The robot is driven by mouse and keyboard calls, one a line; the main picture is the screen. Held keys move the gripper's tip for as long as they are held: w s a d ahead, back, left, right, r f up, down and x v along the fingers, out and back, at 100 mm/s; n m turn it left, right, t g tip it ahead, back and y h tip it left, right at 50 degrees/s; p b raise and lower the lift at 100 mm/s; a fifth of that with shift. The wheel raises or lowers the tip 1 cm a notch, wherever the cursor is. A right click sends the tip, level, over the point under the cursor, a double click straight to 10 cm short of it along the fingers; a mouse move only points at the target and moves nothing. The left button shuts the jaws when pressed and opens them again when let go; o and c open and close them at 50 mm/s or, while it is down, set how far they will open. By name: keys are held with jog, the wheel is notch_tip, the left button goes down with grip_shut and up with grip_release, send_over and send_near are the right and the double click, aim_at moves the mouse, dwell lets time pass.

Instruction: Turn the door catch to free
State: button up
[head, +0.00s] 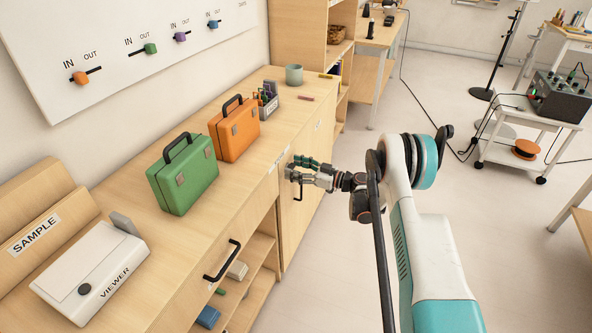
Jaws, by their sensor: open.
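My gripper (298,171) is at the front of the wooden cabinet, its fingers pointing left toward the upper part of a cabinet door (292,225). The fingers look spread, and I see nothing held between them. A small dark handle-like part (299,191) shows on the door just below the fingers. It may be the door catch or a pull; I cannot tell which, nor how it is turned. The fingers cover part of this area, and I cannot tell whether they touch it. The door looks closed.
A green case (184,178), an orange case (236,133), a pen holder (266,101) and a cup (294,75) stand on the cabinet top. A black drawer handle (222,262) juts out at the front. A cart (525,135) stands at the right; the floor between is mostly clear.

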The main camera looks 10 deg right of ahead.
jog(key=c, duration=1.1)
jog(key=shift+o, duration=0.2)
